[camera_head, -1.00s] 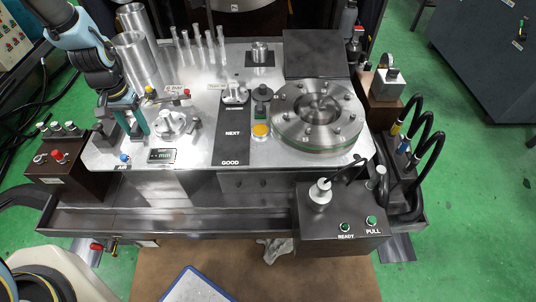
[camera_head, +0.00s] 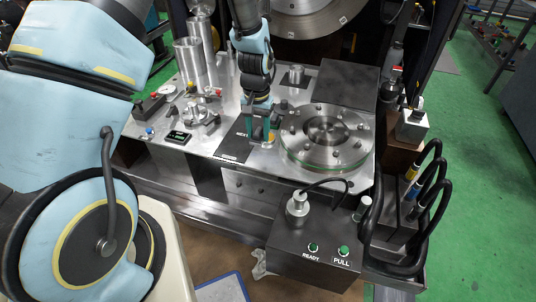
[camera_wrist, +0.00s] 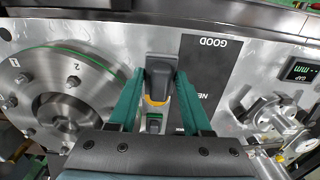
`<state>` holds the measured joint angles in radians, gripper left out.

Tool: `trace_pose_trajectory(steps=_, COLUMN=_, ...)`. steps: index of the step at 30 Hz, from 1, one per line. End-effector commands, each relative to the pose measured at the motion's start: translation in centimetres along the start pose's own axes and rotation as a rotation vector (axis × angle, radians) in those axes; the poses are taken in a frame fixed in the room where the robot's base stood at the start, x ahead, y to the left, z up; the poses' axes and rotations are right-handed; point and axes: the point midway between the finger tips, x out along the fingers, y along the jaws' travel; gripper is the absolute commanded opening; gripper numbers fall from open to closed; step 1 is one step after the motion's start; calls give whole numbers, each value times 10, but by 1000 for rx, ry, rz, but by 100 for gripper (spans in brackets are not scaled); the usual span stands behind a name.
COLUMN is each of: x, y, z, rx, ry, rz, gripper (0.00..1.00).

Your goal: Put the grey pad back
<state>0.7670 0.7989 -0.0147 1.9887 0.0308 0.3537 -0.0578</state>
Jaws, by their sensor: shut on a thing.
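The grey pad (camera_wrist: 160,72) shows in the wrist view as a dark grey block between the two green fingers of my gripper (camera_wrist: 160,82). My gripper is shut on it. An orange rim (camera_wrist: 155,102) shows just below the pad's lower end, and a small block with a green face (camera_wrist: 154,122) lies further below. In the head view my gripper (camera_head: 263,133) points down over the metal plate, between the black strip and the round flange. The pad is mostly hidden there. I cannot tell whether it touches the plate.
The bolted round flange (camera_head: 327,137) stands close at the right of my gripper. The black strip marked NEXT (camera_head: 234,143) lies at its left, with a gauge fixture (camera_head: 198,115) beyond. A black control box (camera_head: 315,240) is in front.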

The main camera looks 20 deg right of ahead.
Motion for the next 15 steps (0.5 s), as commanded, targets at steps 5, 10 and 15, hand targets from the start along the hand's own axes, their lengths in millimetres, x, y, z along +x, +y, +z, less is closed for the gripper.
trace_pose_trajectory(steps=5, x=25, y=0, z=1, rx=1, ry=-2, rz=0, gripper=0)
trace_pose_trajectory(steps=10, x=38, y=0, z=0, rx=1, ry=-1, rz=0, gripper=0)
trace_pose_trajectory(steps=15, x=61, y=0, z=1, rx=1, ry=-3, rz=0, gripper=0)
